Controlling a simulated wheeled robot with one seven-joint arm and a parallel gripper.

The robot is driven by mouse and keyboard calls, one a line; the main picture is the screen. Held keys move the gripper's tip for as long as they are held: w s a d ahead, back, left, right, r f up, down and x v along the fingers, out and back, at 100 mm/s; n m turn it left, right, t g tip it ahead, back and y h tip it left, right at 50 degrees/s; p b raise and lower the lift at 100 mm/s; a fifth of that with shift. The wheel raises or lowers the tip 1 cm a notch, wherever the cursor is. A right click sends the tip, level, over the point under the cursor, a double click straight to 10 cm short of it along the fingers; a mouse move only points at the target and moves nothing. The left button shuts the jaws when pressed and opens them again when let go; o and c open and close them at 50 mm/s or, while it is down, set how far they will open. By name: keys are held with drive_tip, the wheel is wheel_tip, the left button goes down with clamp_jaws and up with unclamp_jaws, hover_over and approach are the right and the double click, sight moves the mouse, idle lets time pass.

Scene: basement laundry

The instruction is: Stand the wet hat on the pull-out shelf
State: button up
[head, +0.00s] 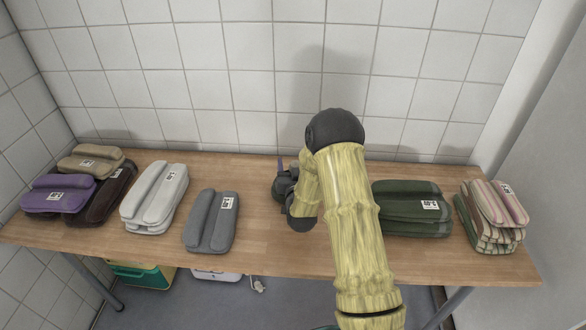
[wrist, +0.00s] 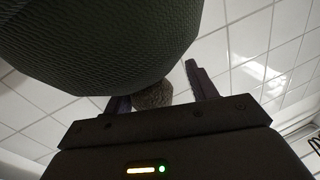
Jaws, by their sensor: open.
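I cannot make out a wet hat or a pull-out shelf for certain in either view. My gripper (head: 281,166) is over the back middle of the wooden table, partly hidden by my arm, with one purplish finger pointing up. In the wrist view my gripper (wrist: 157,84) has its fingers apart. A small rough brownish thing (wrist: 153,96) shows between or beyond the fingers; I cannot tell what it is or whether it is touched. A large dark woven-textured rounded surface (wrist: 95,40) fills the upper left of the wrist view, very close; I cannot tell what it belongs to.
Folded textiles line the table (head: 270,255): purple (head: 58,197), white (head: 154,195), grey (head: 211,222), dark green (head: 412,212) and striped (head: 494,212). A green-and-yellow container (head: 142,275) stands beneath. A tiled wall closes the back. Bare tabletop shows at front middle.

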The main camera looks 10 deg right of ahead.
drive_tip(key=shift+d, duration=0.1)
drive_tip(key=shift+s+f, duration=0.15)
drive_tip(key=shift+s, duration=0.15)
drive_tip(key=s+a+b, duration=0.1)
drive_tip(key=s, duration=1)
drive_tip(key=shift+s+a, duration=0.15)
drive_tip(key=shift+r, duration=0.2)
